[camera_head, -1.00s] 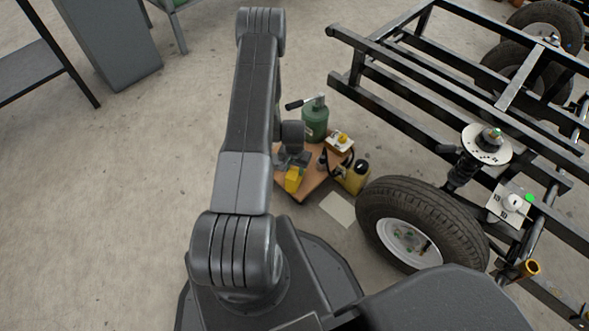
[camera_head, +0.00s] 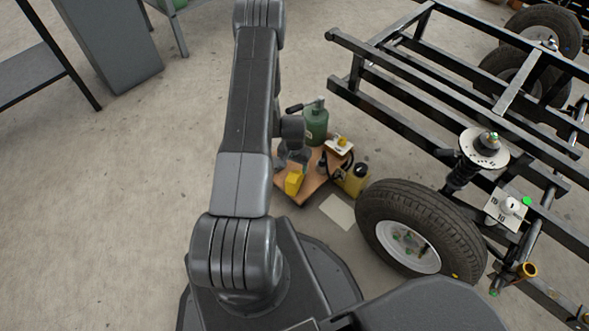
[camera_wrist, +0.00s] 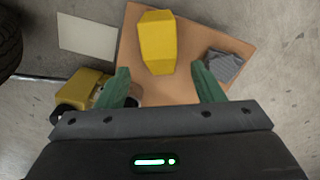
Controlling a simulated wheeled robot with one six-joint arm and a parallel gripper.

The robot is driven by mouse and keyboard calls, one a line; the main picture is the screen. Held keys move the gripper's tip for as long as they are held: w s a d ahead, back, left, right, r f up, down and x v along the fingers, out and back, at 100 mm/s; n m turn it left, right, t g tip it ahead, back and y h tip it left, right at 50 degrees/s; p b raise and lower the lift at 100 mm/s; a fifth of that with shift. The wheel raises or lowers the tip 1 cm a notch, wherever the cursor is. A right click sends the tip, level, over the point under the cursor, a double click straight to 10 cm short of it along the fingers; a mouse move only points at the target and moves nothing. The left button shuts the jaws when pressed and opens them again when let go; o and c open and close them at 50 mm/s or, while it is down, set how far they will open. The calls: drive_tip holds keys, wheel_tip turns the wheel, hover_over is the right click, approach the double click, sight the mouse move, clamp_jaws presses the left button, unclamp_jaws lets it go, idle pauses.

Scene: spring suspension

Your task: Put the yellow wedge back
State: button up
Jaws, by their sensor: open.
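The yellow wedge (camera_head: 294,183) lies on a low brown wooden board (camera_head: 313,186) on the floor. In the wrist view the wedge (camera_wrist: 157,42) sits on the board (camera_wrist: 128,52), beyond and between my fingertips. My gripper (camera_wrist: 161,78) is open, with a green finger on each side and nothing between them. The fingers do not touch the wedge. In the head view the gripper end (camera_head: 292,160) is low over the board beside the wedge, partly hidden by my own arm.
A green canister (camera_head: 315,122) and a yellow can (camera_head: 354,180) stand by the board. A small grey block (camera_wrist: 223,65) lies on the board. A pale sheet (camera_head: 338,211) lies on the floor. A wheel (camera_head: 418,232) and black frame (camera_head: 455,91) are at right.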

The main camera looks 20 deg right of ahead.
sight(294, 173)
wheel_tip(294, 173, up, 8)
drive_tip(key=p, duration=0.1)
drive_tip(key=shift+p, duration=0.35)
wheel_tip(294, 173, down, 12)
drive_tip(key=b, duration=0.3)
drive_tip(key=shift+f+b, duration=0.1)
drive_tip(key=shift+b, duration=0.2)
drive_tip(key=shift+r+p, duration=0.55)
drive_tip(key=shift+r, duration=1)
